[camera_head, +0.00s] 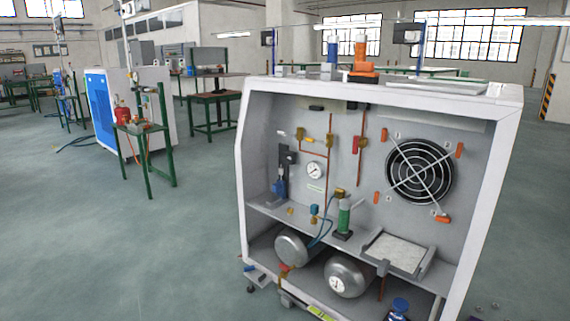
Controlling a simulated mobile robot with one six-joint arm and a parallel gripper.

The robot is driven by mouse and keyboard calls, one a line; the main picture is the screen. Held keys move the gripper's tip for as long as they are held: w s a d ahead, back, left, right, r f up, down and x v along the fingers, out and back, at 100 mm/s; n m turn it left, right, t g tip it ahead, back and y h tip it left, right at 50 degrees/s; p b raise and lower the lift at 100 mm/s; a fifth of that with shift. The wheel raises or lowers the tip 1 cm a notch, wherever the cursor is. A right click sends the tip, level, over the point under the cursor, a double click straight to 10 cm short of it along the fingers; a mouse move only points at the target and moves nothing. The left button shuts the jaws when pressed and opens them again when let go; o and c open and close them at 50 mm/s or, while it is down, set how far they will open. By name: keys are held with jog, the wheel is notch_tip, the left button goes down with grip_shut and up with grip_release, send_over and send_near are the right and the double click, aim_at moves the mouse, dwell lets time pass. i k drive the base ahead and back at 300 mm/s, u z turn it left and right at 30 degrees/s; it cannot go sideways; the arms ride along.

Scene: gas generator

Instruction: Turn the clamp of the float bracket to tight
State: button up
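The gas generator (247,160) is a white open-front cabinet at right of centre. I cannot tell for sure which part is the float bracket or its clamp. A dark upright bracket (283,163) with a blue part (279,186) is fixed at the left of the back panel. A green cylinder (344,217) stands on a dark base on the shelf, with a light lever-like piece beside its top. The state of any clamp is too small to read. My gripper is not in view.
A round fan grille (420,172) with orange clips fills the panel's right. A gauge (314,170) sits among copper pipes. A grey tray (398,254) is on the shelf, above metal tanks (349,275). A green-framed stand (146,150) is at left; the left foreground floor is clear.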

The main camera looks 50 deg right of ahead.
aim_at(287, 159)
jog(key=i, duration=0.85)
jog(key=u, duration=0.05)
